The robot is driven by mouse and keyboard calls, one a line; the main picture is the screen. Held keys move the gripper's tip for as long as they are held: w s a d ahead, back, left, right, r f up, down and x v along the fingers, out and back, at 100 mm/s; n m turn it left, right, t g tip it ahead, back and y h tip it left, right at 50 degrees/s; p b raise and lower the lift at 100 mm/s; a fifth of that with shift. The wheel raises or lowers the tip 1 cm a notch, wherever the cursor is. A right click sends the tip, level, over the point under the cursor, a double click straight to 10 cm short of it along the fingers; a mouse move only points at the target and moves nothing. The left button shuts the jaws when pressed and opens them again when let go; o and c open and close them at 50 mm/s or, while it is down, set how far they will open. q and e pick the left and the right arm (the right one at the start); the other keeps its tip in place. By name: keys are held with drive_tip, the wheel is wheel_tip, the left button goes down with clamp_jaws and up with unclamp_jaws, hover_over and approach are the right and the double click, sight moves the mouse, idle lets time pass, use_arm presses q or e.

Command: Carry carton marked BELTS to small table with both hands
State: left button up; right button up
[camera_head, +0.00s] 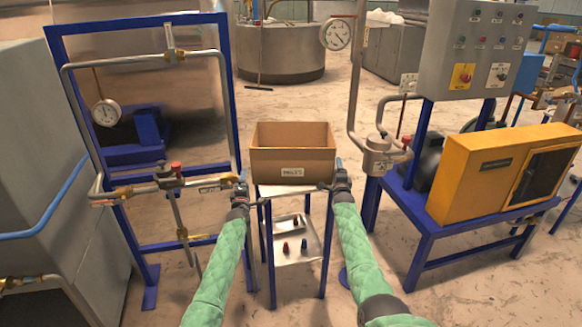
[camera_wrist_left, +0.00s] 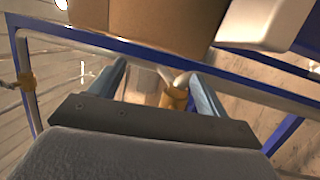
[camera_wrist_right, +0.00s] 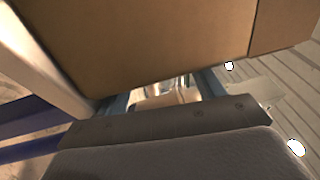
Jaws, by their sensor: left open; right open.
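An open-topped brown carton (camera_head: 292,157) with a small label on its front face sits upright on the small table (camera_head: 286,190), a stand with a pale top and blue legs. The label is too small to read surely. My left gripper (camera_head: 240,180) is open beside the table's left edge, just below and left of the carton. My right gripper (camera_head: 341,172) is open beside the carton's lower right side. The carton also shows in the left wrist view (camera_wrist_left: 150,20) and in the right wrist view (camera_wrist_right: 150,45), beyond the fingers. Neither gripper visibly holds anything.
The table's lower shelf (camera_head: 292,250) bears a small tray and small dark red and blue parts. A blue pipe frame with a gauge (camera_head: 106,112) stands close on the left. A yellow unit (camera_head: 490,175) on a blue stand is on the right. Open floor lies behind the carton.

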drive_tip(key=s+f, duration=0.1)
drive_tip(key=s, duration=0.6)
drive_tip(key=shift+s+f, duration=0.2)
drive_tip(key=shift+s, duration=0.1)
drive_tip(key=shift+a, duration=0.1)
